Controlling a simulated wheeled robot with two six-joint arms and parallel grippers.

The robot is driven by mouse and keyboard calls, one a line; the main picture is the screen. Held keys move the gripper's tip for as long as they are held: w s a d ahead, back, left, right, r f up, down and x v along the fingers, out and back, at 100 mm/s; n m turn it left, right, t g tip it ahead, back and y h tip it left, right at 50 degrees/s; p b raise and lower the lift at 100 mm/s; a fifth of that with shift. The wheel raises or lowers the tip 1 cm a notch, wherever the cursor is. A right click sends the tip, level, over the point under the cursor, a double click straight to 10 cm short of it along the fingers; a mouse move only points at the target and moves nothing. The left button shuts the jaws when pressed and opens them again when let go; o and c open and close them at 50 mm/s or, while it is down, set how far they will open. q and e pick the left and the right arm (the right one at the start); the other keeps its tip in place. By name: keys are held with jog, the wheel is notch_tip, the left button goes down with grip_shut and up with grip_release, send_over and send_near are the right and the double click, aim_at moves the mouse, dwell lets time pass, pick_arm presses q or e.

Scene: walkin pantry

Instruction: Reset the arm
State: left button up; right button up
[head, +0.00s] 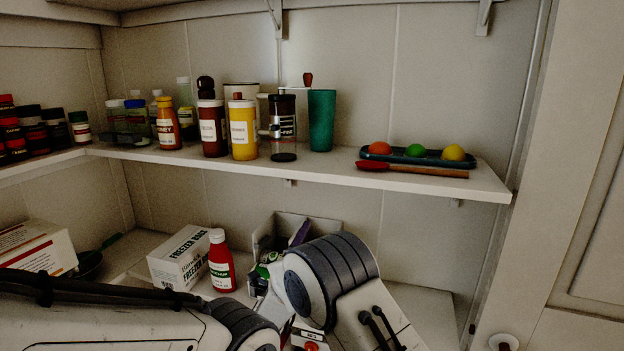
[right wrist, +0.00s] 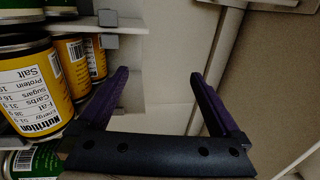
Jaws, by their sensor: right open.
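My right arm comes in from the bottom right of the head view, its pale and dark-banded links in front of the lower shelf. Only a purple finger of my right gripper (head: 300,232) shows there, beyond the arm; the rest is hidden. In the right wrist view my right gripper (right wrist: 155,78) has its two purple fingers wide apart, with nothing held between them. My left arm crosses the bottom left of the head view; its gripper is not visible.
Cans with yellow labels (right wrist: 33,88) stand close left of the gripper in the wrist view. The upper shelf (head: 330,172) holds jars, a green tumbler (head: 321,120) and a tray (head: 415,160) with coloured balls. A freezer box (head: 182,258) and red bottle (head: 220,262) stand below.

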jog(key=r+v, duration=0.1)
jog(key=v, duration=0.6)
jog(key=shift+b, duration=0.45)
